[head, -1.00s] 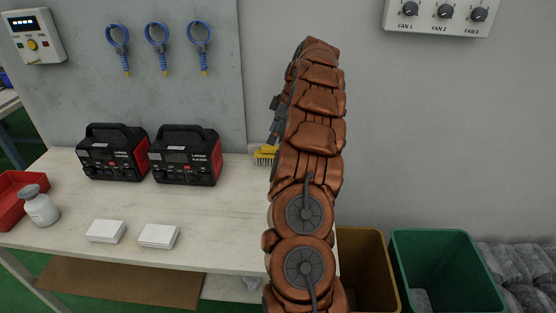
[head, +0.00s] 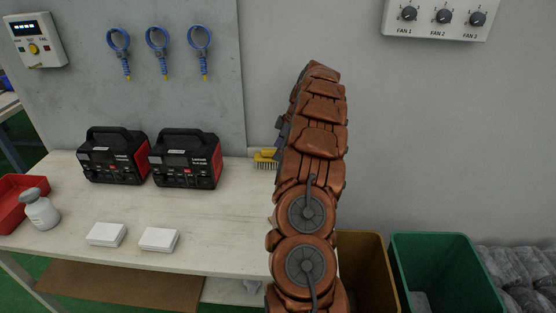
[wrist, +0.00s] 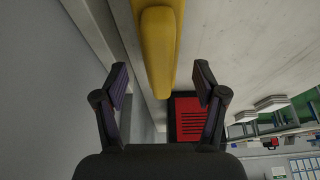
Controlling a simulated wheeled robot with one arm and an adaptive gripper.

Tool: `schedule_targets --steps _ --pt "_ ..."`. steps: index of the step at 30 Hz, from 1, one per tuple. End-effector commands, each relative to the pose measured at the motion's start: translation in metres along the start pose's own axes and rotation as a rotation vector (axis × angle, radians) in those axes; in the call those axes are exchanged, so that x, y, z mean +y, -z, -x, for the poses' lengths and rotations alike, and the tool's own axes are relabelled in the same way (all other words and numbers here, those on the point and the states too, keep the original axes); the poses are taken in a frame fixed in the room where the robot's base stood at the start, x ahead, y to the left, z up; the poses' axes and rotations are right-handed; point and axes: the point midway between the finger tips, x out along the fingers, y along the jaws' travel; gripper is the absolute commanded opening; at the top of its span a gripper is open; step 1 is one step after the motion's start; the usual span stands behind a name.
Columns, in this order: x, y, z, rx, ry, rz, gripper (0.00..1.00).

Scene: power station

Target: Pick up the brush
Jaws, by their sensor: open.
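The yellow brush (head: 265,157) lies at the back right of the table, against the wall, partly hidden behind my arm in the head view. In the wrist view the brush (wrist: 158,50) extends from the top of the picture down to between my fingers. My gripper (wrist: 161,80) is open, with one finger on each side of the brush's near end. Gaps show between the brush and both fingers. In the head view my gripper is mostly hidden behind my arm.
The table (head: 215,220) holds two black and red power units (head: 113,157) (head: 187,160), two white boxes (head: 106,234) (head: 159,239), a white bottle (head: 41,210) and a red tray (head: 12,204). Brown (head: 374,247) and green (head: 440,246) bins stand right of the table.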

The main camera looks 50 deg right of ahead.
Motion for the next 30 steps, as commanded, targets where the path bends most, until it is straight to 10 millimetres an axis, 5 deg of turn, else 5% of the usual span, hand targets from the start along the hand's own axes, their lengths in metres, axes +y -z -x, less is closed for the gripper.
schedule_targets --steps 6,14,30 --pt "-0.002 -0.001 -0.026 0.0 0.005 -0.002 0.71" --pt "-0.001 -0.001 -0.031 0.0 -0.001 -0.001 0.71" --pt "-0.001 -0.001 -0.031 0.0 0.0 -0.001 0.16"
